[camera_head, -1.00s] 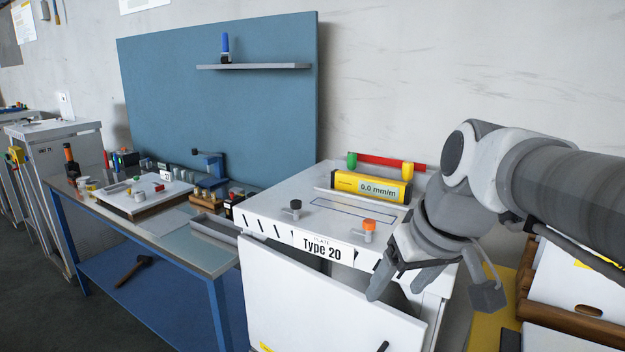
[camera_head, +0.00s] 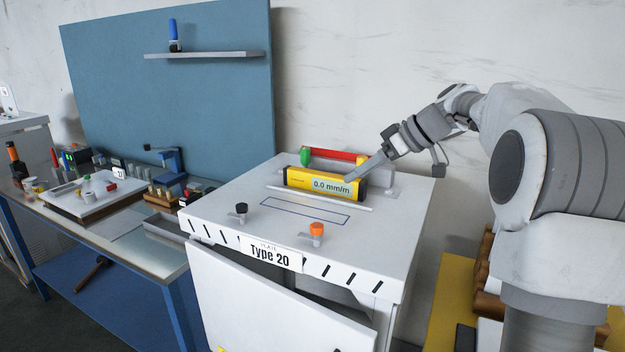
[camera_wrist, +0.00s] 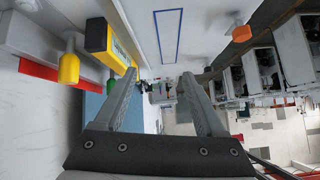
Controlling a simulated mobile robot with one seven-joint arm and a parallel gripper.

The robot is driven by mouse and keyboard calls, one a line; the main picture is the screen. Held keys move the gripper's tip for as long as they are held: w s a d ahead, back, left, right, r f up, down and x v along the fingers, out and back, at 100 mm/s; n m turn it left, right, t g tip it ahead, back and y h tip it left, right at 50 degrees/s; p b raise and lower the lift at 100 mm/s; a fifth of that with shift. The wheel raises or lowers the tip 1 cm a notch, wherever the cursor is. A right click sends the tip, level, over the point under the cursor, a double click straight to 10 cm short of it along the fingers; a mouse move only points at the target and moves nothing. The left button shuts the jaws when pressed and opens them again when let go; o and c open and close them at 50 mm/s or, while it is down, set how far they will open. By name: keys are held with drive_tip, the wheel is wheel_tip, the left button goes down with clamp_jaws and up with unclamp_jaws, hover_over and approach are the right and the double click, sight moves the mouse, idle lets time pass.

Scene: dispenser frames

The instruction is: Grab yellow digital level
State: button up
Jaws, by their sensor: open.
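The yellow digital level (camera_head: 300,180) lies on top of the white Type 20 cabinet (camera_head: 240,200), behind a thin rail, its display reading 0.0 mm/m. In the wrist view the level (camera_wrist: 97,37) is at the upper left. My gripper (camera_head: 353,178) is at the level's right end in the head view, its fingers partly overlapping the level there. In the wrist view my gripper (camera_wrist: 159,78) is open with nothing between the fingers. The left fingertip appears close to the level's end; I cannot tell whether they touch.
A black knob (camera_head: 241,208) and an orange knob (camera_head: 317,229) are at the cabinet's front. A cluttered workbench (camera_head: 120,245) is to the left.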

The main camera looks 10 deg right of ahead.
drive_tip(key=n+t+y, duration=0.1)
drive_tip(key=n+y, duration=0.1)
approach(331, 175)
drive_tip(key=x, duration=0.2)
drive_tip(key=p+x, duration=0.1)
drive_tip(key=x, duration=0.2)
drive_tip(key=p+x, duration=0.1)
drive_tip(key=x, duration=0.1)
drive_tip(key=shift+s+a+f, duration=0.15)
drive_tip(key=shift+s+f, duration=0.15)
drive_tip(key=shift+f, duration=0.1)
drive_tip(key=shift+w+r+p+x, duration=0.15)
drive_tip(key=shift+p+x, duration=0.25)
drive_tip(key=shift+x, duration=0.5)
drive_tip(key=shift+w+r+p+x, duration=0.15)
drive_tip(key=shift+p+x, duration=0.25)
drive_tip(key=shift+x, duration=0.5)
drive_tip(key=shift+w+r+p+x, duration=0.15)
drive_tip(key=shift+p+x, duration=0.25)
drive_tip(key=shift+x, duration=0.45)
drive_tip(key=shift+f, duration=0.1)
clamp_jaws()
